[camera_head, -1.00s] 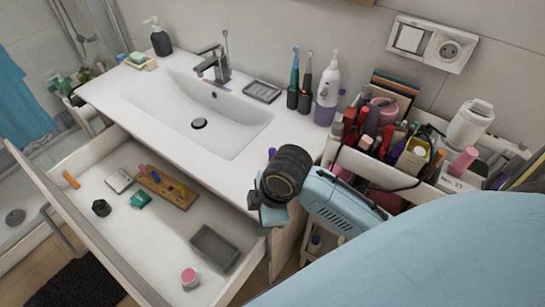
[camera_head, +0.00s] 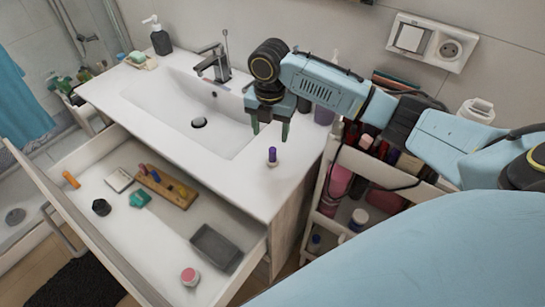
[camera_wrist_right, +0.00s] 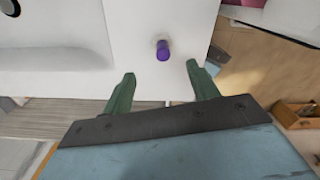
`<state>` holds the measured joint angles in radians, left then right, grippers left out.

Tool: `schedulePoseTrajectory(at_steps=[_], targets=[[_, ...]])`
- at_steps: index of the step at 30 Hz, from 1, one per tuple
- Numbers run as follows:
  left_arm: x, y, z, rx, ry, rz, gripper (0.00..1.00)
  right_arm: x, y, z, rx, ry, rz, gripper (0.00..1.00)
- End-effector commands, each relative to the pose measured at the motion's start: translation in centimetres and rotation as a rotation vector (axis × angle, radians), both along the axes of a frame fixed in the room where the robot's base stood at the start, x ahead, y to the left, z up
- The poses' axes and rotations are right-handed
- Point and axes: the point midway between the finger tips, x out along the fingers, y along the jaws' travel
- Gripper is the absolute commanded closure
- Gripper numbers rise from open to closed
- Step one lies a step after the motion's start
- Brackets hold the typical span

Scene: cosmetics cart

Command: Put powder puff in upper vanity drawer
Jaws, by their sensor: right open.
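The open upper vanity drawer (camera_head: 152,273) is pulled out below the white counter. My right gripper (camera_head: 270,128) is open and empty above the counter's right part, with green fingers pointing down. A small purple-topped item (camera_head: 272,155) stands upright on the counter below the fingertips. In the right wrist view it (camera_wrist_right: 162,50) lies beyond the gap between the open fingers (camera_wrist_right: 161,71), apart from them. I cannot make out a powder puff for certain; a small round pink-topped item (camera_head: 190,276) sits in the drawer's front right. My left gripper is not in view.
The drawer holds a grey tray (camera_head: 215,247), a wooden board (camera_head: 167,189) with small items, a green item (camera_head: 140,198) and a dark jar (camera_head: 101,207). The sink (camera_head: 190,115) is left of my gripper. A crowded cosmetics cart (camera_head: 322,222) stands right. The drawer's middle has free room.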

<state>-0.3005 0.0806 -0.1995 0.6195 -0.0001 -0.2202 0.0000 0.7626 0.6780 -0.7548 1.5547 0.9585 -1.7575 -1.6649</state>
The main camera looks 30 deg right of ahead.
Motion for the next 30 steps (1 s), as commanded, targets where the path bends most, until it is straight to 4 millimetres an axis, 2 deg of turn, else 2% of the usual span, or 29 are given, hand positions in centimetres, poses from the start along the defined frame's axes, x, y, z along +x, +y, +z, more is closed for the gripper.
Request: schedulePoseTrajectory(at_steps=[1, 4, 13, 21, 30], targets=[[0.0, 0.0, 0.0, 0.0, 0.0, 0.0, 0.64, -0.1, 0.0, -1.2, 0.0, 0.003, -0.001, 0.41], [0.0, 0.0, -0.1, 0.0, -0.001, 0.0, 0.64, -0.1, 0.0, -2.8, 0.0, 0.001, -0.002, 0.41], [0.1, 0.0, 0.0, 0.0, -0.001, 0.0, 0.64, -0.2, -0.1, -5.3, 0.0, 0.0, -0.001, 0.41], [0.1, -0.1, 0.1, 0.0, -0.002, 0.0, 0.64, -0.4, -0.5, -9.1, 0.001, -0.001, -0.002, 0.41], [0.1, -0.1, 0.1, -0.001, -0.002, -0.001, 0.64, -0.3, -0.5, -9.6, -0.001, -0.003, -0.001, 0.41]])
